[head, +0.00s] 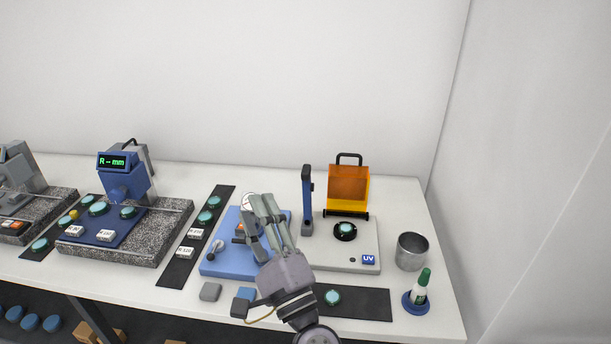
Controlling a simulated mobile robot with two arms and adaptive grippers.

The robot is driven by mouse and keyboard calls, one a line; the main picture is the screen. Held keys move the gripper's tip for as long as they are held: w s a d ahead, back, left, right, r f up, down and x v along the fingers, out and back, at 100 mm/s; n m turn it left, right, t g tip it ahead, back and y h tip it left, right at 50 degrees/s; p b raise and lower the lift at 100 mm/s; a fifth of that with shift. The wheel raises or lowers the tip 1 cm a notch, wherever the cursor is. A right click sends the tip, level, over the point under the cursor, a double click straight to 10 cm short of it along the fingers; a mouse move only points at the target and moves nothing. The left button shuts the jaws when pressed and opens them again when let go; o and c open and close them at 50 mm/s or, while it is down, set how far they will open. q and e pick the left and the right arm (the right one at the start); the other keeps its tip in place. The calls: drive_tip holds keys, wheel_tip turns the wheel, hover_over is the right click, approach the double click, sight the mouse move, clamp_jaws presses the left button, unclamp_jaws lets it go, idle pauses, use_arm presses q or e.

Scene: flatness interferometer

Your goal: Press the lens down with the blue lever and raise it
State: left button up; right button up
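An upright blue lever (307,188) stands in a grey block at the left edge of a white base plate (372,258). A pale green lens (345,228) sits in a black ring on that plate, right of the lever. My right gripper (260,201) is left of the lever and appears apart from it, in front of a blue base plate (218,262) that it partly hides. Its fingers point up in the picture, and the gap between them is unclear. I see nothing held. My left gripper is out of view.
An orange shield box (349,188) with a black handle stands behind the lens. A metal cup (411,251) and a green-capped bottle (421,287) are at the right. Black strips (368,304) hold lenses. A blue gauge (127,178) stands on granite at the left.

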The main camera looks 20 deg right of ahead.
drive_tip(key=w+d+f+m+g+h, duration=0.1)
drive_tip(key=w+d+m+g+h, duration=0.2)
drive_tip(key=d+m+h, duration=0.55)
drive_tip(key=m+g+h, duration=0.3)
drive_tip(key=m+g, duration=0.2)
drive_tip(key=m, duration=0.6)
approach(305, 178)
drive_tip(key=shift+m, duration=0.25)
drive_tip(key=p+x, duration=0.4)
drive_tip(key=x, duration=0.7)
drive_tip(key=shift+w, duration=0.1)
clamp_jaws()
